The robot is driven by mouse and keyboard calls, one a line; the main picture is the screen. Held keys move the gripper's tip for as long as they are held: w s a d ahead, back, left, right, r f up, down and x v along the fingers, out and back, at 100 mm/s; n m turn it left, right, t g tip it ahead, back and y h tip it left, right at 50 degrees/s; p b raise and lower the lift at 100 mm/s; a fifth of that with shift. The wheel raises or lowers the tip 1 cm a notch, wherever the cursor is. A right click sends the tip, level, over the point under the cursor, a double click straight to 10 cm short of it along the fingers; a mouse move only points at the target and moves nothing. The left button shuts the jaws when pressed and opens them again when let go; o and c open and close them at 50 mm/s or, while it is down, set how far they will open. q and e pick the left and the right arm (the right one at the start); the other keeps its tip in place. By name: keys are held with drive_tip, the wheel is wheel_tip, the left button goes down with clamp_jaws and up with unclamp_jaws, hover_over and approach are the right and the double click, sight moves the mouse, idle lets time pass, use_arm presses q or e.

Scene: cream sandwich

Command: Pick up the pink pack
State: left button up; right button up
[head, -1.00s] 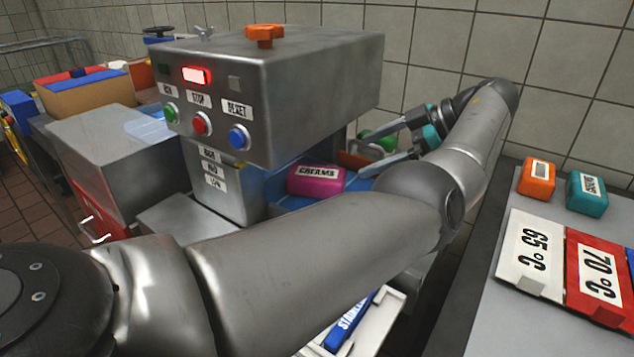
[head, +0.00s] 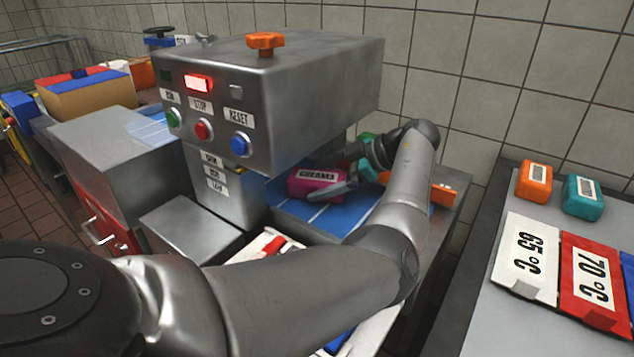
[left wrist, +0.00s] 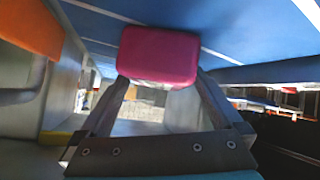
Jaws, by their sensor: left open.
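The pink pack (head: 312,183), labelled CREAMS, lies on the blue surface (head: 325,215) beneath the overhanging steel machine head. My left gripper (head: 338,180) is at the pack's right end, with one finger along its near side; the far finger is largely hidden. In the left wrist view, the pink pack (left wrist: 158,57) sits at the tips of the open left gripper (left wrist: 160,84), with one finger on each side. I cannot tell whether the fingers touch it. My right gripper is not in view.
The steel machine (head: 280,95) with buttons overhangs the pack. An orange block (head: 443,195) is right of my left arm. Orange (head: 534,182) and teal (head: 583,197) packs and temperature cards stand on the right table. A tiled wall is behind.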

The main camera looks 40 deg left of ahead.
use_arm(q)
drive_tip(key=shift+a+f, duration=0.1)
drive_tip(key=shift+a, duration=0.1)
drive_tip(key=c, duration=1)
drive_tip(key=shift+c, duration=0.3)
